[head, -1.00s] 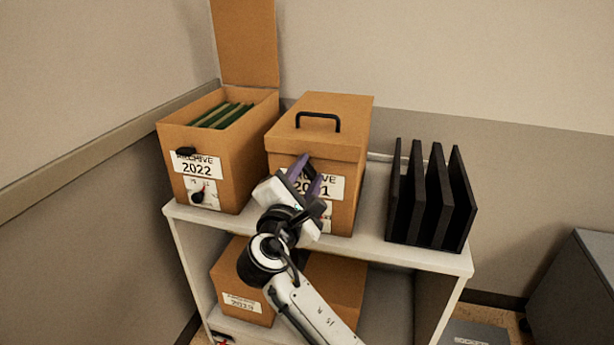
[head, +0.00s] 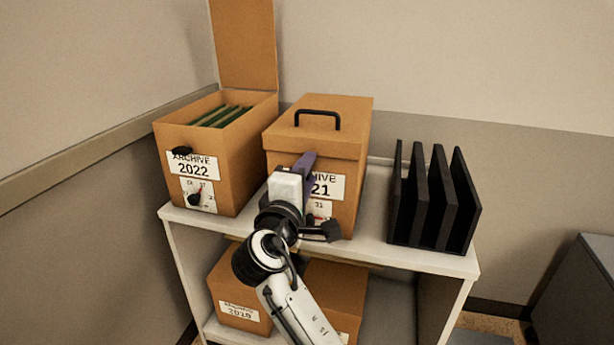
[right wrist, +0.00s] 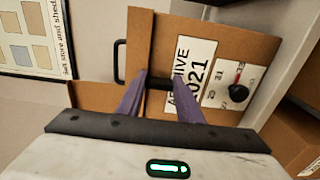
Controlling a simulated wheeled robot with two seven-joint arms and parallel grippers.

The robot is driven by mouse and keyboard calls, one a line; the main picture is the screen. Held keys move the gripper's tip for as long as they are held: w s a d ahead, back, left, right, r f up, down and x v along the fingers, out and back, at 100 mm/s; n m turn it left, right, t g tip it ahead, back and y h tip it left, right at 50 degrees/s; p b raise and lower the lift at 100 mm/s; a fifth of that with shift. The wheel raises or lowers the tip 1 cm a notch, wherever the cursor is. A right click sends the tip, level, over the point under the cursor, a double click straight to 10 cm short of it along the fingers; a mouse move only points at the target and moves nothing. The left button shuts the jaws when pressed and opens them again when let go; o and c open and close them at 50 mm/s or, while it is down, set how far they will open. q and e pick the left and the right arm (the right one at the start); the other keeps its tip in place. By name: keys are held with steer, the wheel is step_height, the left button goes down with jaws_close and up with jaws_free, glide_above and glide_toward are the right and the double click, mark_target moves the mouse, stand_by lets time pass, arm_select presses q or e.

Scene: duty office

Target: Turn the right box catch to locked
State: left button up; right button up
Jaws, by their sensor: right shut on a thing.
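The right box (head: 340,150), labelled ARCHIVE 2021, stands closed on the shelf top with a black handle on its lid. My right gripper (head: 306,164) is at the upper front of this box, its purple fingers shut on the black catch (right wrist: 160,84), which shows between the fingertips in the right wrist view. In the head view my gripper hides the catch and part of the label. Whether the catch is at its locked position cannot be told. A dial with a black knob (right wrist: 238,92) and red pointer is below the label. My left gripper is not in view.
To the left stands the ARCHIVE 2022 box (head: 243,165), its lid up and green folders inside. A black file rack (head: 432,195) stands to the right on the white shelf unit (head: 375,240). More boxes (head: 240,302) are on the lower shelf.

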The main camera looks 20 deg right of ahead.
stand_by(0.4)
steer(key=o, duration=1.1)
